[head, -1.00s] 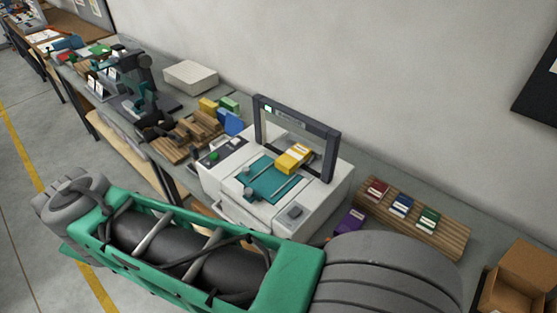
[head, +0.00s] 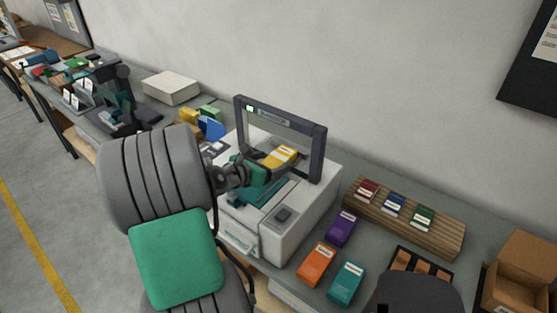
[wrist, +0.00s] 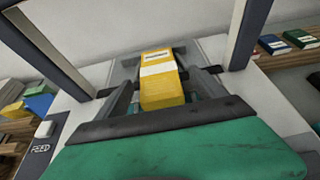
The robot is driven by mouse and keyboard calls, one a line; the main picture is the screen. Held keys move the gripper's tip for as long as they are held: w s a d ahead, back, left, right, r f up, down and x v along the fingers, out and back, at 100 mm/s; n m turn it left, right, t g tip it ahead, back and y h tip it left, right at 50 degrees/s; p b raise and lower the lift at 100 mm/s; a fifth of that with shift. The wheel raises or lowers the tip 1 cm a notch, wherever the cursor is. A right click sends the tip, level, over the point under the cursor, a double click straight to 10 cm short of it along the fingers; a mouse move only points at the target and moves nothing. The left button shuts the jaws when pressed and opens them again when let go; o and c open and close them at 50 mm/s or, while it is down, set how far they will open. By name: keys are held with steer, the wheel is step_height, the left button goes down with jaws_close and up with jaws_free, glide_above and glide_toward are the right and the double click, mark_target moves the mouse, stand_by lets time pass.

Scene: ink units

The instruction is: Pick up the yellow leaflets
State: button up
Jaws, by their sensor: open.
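The yellow leaflets (head: 281,156) are a banded stack with a white label strip, lying on top of the white banding machine under its dark arch. In the wrist view, the yellow leaflets (wrist: 162,90) sit in the middle of the picture, between the dark fingers of my gripper (wrist: 164,80). The fingers are apart, one on each side of the stack, and I cannot tell whether either touches it. In the head view, my gripper (head: 266,165) reaches in from the left, close to the stack. The stack's near lower part is partly hidden there.
The machine's dark arch (head: 316,150) stands around the stack. Purple (head: 341,228), orange (head: 316,264) and teal (head: 346,283) packs lie to the right of the machine. A wooden rack (head: 445,236) holds red, blue and green packs. A cardboard box (head: 522,275) stands far right.

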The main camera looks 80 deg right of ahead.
mark_target(274, 161)
steer(key=x, duration=0.3)
steer(key=shift+d+f, duration=0.1)
steer(key=shift+c, duration=0.2)
steer(key=c, duration=1.7)
